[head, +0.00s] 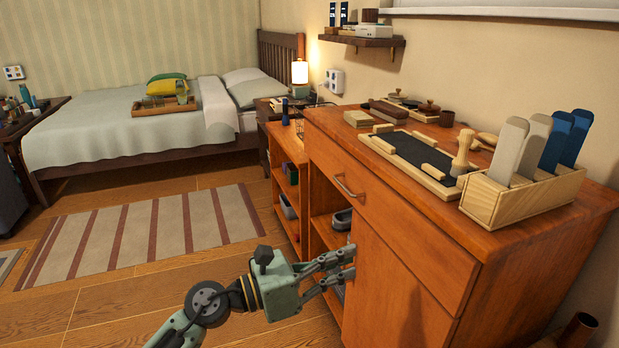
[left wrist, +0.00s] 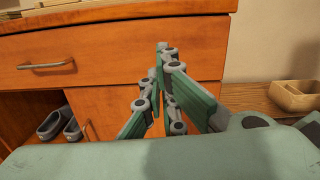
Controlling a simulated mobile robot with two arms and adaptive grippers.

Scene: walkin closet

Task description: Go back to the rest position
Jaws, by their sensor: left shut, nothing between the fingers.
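My left gripper (head: 338,268) reaches in from the bottom of the head view, in front of the wooden cabinet (head: 400,270). Its fingers are shut with nothing between them. In the left wrist view the gripper (left wrist: 163,85) shows its green and grey fingers before the cabinet's drawer front (left wrist: 110,55) and door. I cannot tell whether the fingertips touch the cabinet. My right gripper is in neither view.
The drawer with a metal handle (head: 348,187) is closed. On the cabinet top are a dark tray (head: 415,152) and a wooden box (head: 520,198) holding upright items. Shoes (left wrist: 54,122) sit on an open shelf. A striped rug (head: 150,230) and open floor lie left.

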